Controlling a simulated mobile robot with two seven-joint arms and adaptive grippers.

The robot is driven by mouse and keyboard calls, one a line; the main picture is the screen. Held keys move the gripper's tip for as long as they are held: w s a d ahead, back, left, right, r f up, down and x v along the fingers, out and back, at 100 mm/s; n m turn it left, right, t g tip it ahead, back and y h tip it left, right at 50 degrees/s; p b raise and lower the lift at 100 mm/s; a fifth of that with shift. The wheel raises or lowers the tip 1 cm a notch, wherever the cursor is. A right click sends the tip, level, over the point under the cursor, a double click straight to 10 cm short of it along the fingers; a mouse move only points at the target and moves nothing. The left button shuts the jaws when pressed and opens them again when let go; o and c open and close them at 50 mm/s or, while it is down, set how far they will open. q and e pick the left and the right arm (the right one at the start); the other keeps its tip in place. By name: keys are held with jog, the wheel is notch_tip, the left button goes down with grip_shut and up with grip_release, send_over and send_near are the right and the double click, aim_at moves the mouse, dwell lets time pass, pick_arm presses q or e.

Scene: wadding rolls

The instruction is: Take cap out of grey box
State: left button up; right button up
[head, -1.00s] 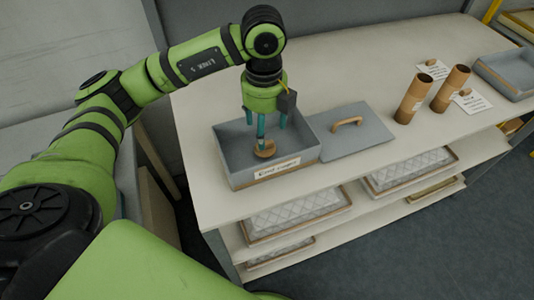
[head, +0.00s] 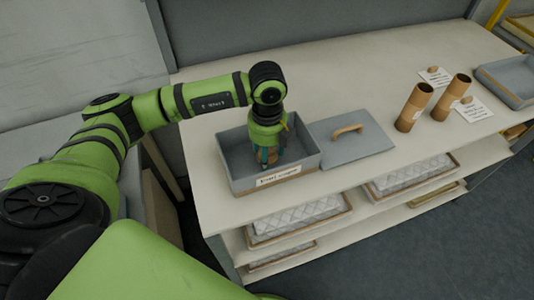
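The grey box (head: 228,158) stands open on the table near its front left corner, with a paper label on its front wall. My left gripper (head: 269,157) points down into it, its fingers below the rim. A small brown cap (head: 264,160) is at the fingertips, largely hidden by them. I cannot tell whether the fingers have closed on it. My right gripper is not in view.
A grey lid (head: 362,142) with a wooden handle lies flat right of the box. Two brown tubes (head: 414,107) stand further right by paper cards. A grey tray (head: 512,78) sits at the far right. The table behind the box is clear.

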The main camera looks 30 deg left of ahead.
pick_arm(q)
jog(key=shift+c, duration=0.8)
